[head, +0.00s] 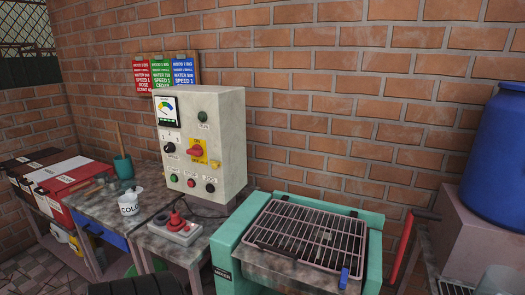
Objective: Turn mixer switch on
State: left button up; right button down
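A pale grey control box (232,135) stands on the table against the brick wall. Its front has a gauge (166,108), a round green part (202,117), a black knob (169,148) and a red rotary switch (195,152) on a yellow plate. The red handle lies roughly sideways. Several small round buttons or lamps (191,183) sit along the bottom. The labels are too small to read, so I cannot tell which control is the mixer switch. Neither gripper is in view.
A teal machine (225,245) with a wire rack (305,235) stands to the right. A white labelled cup (129,207) and a teal mortar (124,168) stand left of the control box. A blue barrel (497,160) is at far right. Colored signs (160,75) hang behind.

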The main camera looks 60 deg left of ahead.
aim_at(196, 150)
jog(key=u, duration=2.3)
